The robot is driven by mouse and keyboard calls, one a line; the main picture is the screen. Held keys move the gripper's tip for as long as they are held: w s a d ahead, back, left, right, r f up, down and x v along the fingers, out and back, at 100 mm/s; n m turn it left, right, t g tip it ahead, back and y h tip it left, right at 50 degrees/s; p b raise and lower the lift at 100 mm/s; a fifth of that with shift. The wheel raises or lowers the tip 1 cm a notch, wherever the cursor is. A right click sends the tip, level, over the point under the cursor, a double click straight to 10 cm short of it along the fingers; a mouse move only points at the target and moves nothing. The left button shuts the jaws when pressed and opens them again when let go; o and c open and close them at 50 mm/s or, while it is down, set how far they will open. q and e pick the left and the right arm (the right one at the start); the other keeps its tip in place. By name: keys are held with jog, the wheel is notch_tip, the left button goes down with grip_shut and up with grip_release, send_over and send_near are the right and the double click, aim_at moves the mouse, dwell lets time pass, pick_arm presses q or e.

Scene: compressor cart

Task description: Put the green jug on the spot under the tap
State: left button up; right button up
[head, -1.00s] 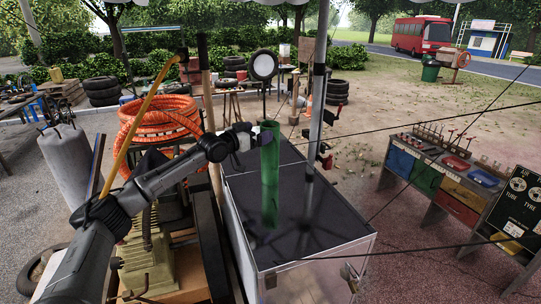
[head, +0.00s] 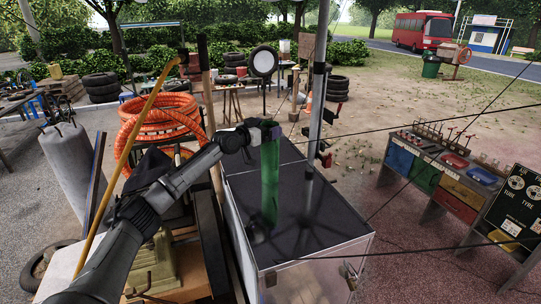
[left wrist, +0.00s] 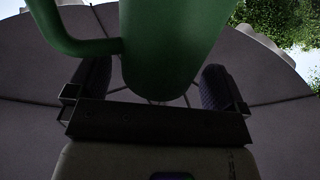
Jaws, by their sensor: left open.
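The green jug (head: 270,165) stands upright on the dark glossy top of the cart (head: 325,225), with green continuing below it on the glossy surface. My left gripper (head: 264,131) is at the jug's upper part and covers its top in the head view. In the left wrist view the jug (left wrist: 175,45) lies between the two open fingers of the left gripper (left wrist: 157,88), its handle curving off to the left. I cannot tell whether a finger touches it. I cannot make out a tap or the spot under it. My right gripper is not in view.
A round black-rimmed disc (head: 264,62) on a thin stand rises behind the cart top. A metal pole (head: 317,100) stands at the cart's right side. Coiled orange hose (head: 160,120) lies to the left. The front of the cart top is clear.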

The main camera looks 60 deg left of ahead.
pick_arm(q)
jog(key=shift+w, duration=0.5)
jog(key=c, duration=1.4)
jog(key=shift+r, duration=0.1)
